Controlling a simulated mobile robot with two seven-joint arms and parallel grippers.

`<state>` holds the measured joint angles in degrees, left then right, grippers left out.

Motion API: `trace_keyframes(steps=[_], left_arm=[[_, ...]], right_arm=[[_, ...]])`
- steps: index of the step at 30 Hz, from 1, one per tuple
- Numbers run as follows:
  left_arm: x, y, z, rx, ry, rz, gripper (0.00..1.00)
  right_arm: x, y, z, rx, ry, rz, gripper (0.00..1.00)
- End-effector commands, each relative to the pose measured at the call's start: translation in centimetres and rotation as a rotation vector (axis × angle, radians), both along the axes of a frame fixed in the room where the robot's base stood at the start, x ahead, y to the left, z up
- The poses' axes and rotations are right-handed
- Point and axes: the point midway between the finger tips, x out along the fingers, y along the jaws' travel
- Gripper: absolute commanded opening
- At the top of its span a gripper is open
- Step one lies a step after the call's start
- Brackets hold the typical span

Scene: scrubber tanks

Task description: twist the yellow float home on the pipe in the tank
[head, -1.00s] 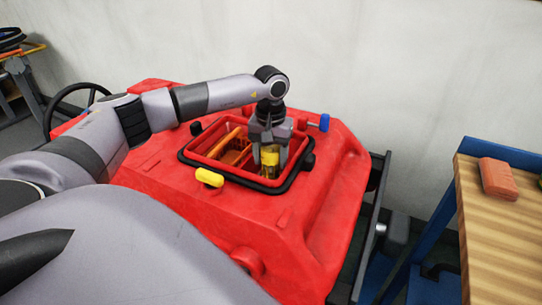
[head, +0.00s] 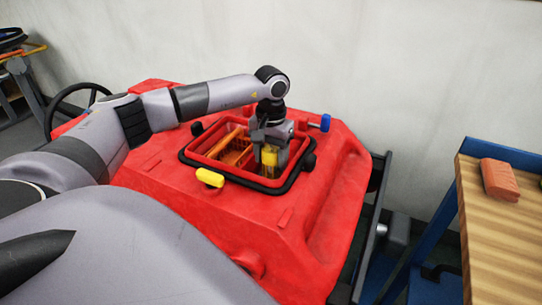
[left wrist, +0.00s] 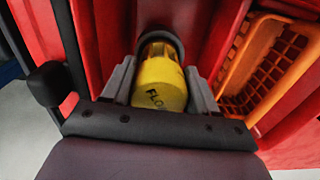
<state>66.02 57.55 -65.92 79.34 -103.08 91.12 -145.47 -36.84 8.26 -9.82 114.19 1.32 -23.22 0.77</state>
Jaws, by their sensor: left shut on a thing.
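The yellow float (head: 269,157) is in the right part of the red tank's opening in the head view. In the left wrist view the float (left wrist: 160,86) shows part of its dark lettering, with a darker yellow caged part beyond it. My left gripper (head: 271,152) points down into the tank (head: 318,208) and is shut on the float, one finger on each side. The pipe is hidden, so I cannot tell how the float sits on it. My right gripper is not in view.
An orange basket (head: 236,152) sits in the opening beside the float. A black seal (head: 240,180) rims the opening, with a yellow latch (head: 209,177) in front and a blue-tipped knob (head: 325,122) behind. A wooden bench (head: 510,235) with an orange-red block (head: 499,179) stands at right.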

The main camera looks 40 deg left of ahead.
Motion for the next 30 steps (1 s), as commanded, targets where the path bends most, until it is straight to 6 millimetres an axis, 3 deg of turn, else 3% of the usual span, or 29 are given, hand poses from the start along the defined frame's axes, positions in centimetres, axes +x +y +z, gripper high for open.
trace_keyframes(steps=[30], left_arm=[[0.04,-0.01,-0.53,0.0,-0.002,0.001,0.28]], right_arm=[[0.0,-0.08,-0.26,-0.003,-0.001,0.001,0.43]])
